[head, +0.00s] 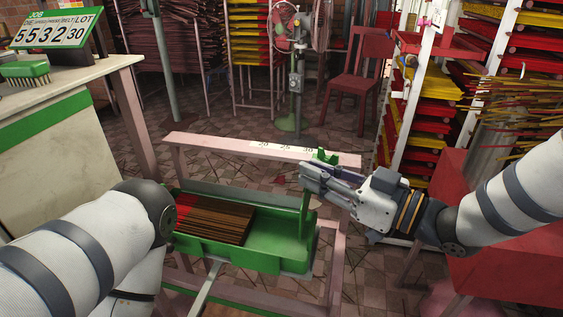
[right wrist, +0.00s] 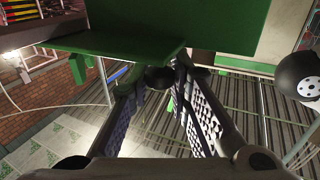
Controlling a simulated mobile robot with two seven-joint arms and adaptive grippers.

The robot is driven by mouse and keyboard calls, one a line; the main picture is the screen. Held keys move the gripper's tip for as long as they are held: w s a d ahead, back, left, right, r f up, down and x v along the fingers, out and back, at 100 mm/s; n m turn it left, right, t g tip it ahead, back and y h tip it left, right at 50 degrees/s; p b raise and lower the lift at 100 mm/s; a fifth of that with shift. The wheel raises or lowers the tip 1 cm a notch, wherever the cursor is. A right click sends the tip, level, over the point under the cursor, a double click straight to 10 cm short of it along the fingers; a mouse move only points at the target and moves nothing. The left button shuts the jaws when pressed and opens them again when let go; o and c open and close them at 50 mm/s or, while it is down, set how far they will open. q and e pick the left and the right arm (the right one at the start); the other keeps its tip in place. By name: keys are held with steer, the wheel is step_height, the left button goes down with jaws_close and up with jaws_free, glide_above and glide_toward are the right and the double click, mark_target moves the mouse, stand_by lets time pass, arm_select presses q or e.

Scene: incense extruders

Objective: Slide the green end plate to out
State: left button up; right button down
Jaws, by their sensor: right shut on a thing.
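The green tray (head: 262,262) stands on a pinkish frame, with a stack of dark brown sticks with red ends (head: 215,218) lying in its left part. The green end plate (head: 304,216) stands upright at the tray's right end, clear of the sticks. My right gripper (head: 312,176) reaches in from the right at the plate's top. In the right wrist view its fingers (right wrist: 162,88) close around a dark round knob (right wrist: 160,78) under green metal. The fingers partly hide the grip. My left arm crosses the lower left; its gripper is out of view.
A pink rail with a number scale (head: 283,148) runs behind the tray, with a green piece (head: 325,156) near its right end. A counter (head: 60,85) stands at left, a red chair (head: 362,85) behind, and loaded racks (head: 420,110) at right. Bare tray floor lies between sticks and plate.

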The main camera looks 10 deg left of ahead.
steer(key=shift+s+d, duration=0.1)
steer(key=shift+d, duration=1.85)
steer(key=c, duration=1.5)
jaws_free()
step_height(320, 180, up, 10)
